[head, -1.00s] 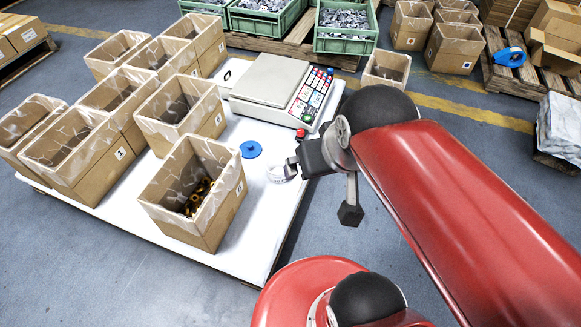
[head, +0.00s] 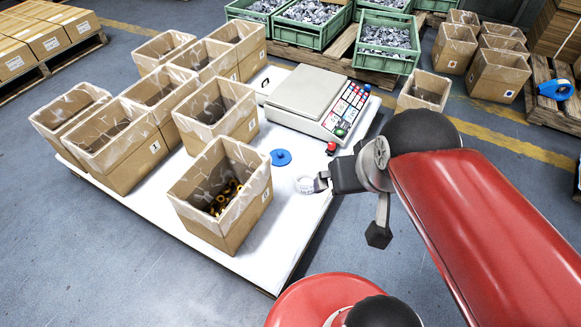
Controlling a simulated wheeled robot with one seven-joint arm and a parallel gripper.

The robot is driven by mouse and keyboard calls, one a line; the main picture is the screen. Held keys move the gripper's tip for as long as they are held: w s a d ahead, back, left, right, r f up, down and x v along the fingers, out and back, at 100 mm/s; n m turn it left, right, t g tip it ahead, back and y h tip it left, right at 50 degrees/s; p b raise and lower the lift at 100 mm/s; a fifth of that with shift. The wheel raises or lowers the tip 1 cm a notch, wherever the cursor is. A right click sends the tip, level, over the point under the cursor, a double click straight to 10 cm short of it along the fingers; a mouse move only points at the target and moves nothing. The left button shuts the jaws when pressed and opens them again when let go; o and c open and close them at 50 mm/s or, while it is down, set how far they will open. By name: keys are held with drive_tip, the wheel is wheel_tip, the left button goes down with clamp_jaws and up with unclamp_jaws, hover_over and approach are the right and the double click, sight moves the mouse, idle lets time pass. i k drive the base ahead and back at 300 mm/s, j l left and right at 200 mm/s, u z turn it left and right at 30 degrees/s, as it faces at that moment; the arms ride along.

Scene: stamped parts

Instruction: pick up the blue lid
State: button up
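The blue lid (head: 281,157) lies flat on the white table top (head: 262,222), with a small knob upright at its middle. My gripper (head: 319,184) is low over the table, to the right of the lid and a little nearer to me, apart from it. A small white round item with printing (head: 304,185) is right at the fingertips. I cannot tell whether the fingers touch or hold it. The fingers are small and seen from the side, so their opening is unclear.
An open carton with dark and yellow parts (head: 226,240) stands left of the lid, with several more cartons behind it. A grey scale (head: 308,90) with a keypad stands behind the lid. A red button (head: 331,148) sits right of the lid. Bare table lies in front.

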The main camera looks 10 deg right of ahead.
sight(281, 157)
drive_tip(key=i+l+u, duration=0.1)
drive_tip(key=u, duration=0.25)
drive_tip(key=i+l+u, duration=0.1)
drive_tip(key=u, duration=0.25)
drive_tip(key=i+l+u, duration=0.1)
drive_tip(key=l+u, duration=0.15)
drive_tip(key=u, duration=0.15)
drive_tip(key=i+l+u, duration=0.1)
drive_tip(key=l, duration=0.35)
drive_tip(key=i+l, duration=0.1)
drive_tip(key=l, duration=0.35)
drive_tip(key=i+l+u, duration=0.15)
drive_tip(key=l, duration=0.75)
drive_tip(key=i+u, duration=0.05)
